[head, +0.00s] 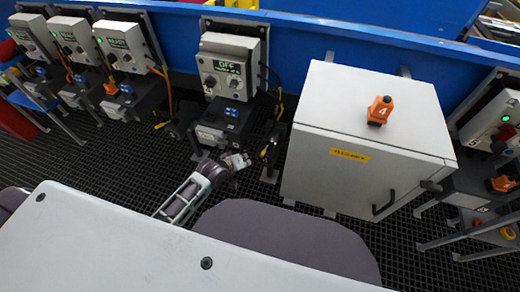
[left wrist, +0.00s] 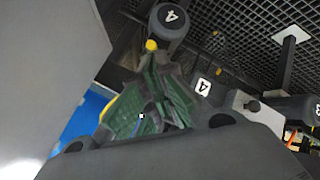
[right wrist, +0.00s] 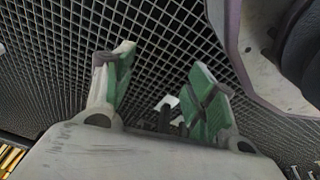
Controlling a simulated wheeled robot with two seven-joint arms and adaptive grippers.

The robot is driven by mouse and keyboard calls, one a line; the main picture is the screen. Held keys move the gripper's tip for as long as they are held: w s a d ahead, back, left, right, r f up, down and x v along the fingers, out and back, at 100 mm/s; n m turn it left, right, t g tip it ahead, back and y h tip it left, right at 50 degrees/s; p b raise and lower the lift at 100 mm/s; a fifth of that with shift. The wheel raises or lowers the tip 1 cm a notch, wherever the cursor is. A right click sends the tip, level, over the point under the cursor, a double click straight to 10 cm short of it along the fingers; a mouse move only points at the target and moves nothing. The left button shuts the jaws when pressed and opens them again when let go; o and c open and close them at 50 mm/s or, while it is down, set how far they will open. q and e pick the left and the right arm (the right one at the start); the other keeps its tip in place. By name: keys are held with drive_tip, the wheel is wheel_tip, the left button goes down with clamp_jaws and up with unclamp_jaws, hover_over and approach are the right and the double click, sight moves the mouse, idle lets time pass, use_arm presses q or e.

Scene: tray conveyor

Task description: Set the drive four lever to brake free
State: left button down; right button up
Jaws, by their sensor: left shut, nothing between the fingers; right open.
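The drive four motor (left wrist: 172,22), a dark cylinder marked 4, shows at the top of the left wrist view. A lever with a yellow knob (left wrist: 152,45) stands out from it, and its shaft is mostly hidden. A yellow knob also shows in the head view (head: 263,153), beside the middle drive unit (head: 222,122). My left gripper (head: 238,161) is shut and empty, low in front of that unit. In the left wrist view its green-padded fingers (left wrist: 152,95) point towards the knob; I cannot tell whether they touch it. My right gripper (right wrist: 160,85) is open and empty over the floor grating.
The control box (head: 228,70) above the middle unit reads OFF. Other drive stations stand at both sides. Dark floor grating (head: 125,175) lies open at left.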

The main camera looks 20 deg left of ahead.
sight(264, 151)
use_arm(q)
drive_tip(key=w, duration=0.1)
drive_tip(key=w+a+n+t, duration=0.1)
drive_tip(key=w+n, duration=0.1)
drive_tip(key=shift+w+a+f, duration=0.15)
drive_tip(key=shift+a+f, duration=0.05)
drive_tip(key=shift+f, duration=0.2)
use_arm(e)
drive_tip(key=s+d+f, duration=0.1)
drive_tip(key=s+f, duration=0.4)
drive_tip(key=f, duration=0.1)
drive_tip(key=shift+d+f, duration=0.15)
drive_tip(key=shift+d, duration=0.2)
use_arm(q)
drive_tip(key=shift+f, duration=0.1)
drive_tip(key=b+x, duration=0.2)
drive_tip(key=x, duration=0.8)
drive_tip(key=shift+d+r+b, duration=0.15)
drive_tip(key=shift+r+b, duration=0.1)
drive_tip(key=shift+b, duration=0.05)
use_arm(e)
drive_tip(key=w+a+r, duration=0.3)
drive_tip(key=w+r, duration=0.1)
drive_tip(key=shift+a+r, duration=0.15)
drive_tip(key=shift+r, duration=0.05)
drive_tip(key=shift+s+d+f+g, duration=0.2)
drive_tip(key=shift+g, duration=0.1)
use_arm(q)
drive_tip(key=shift+f+t, duration=0.1)
drive_tip(key=shift+t, duration=0.2)
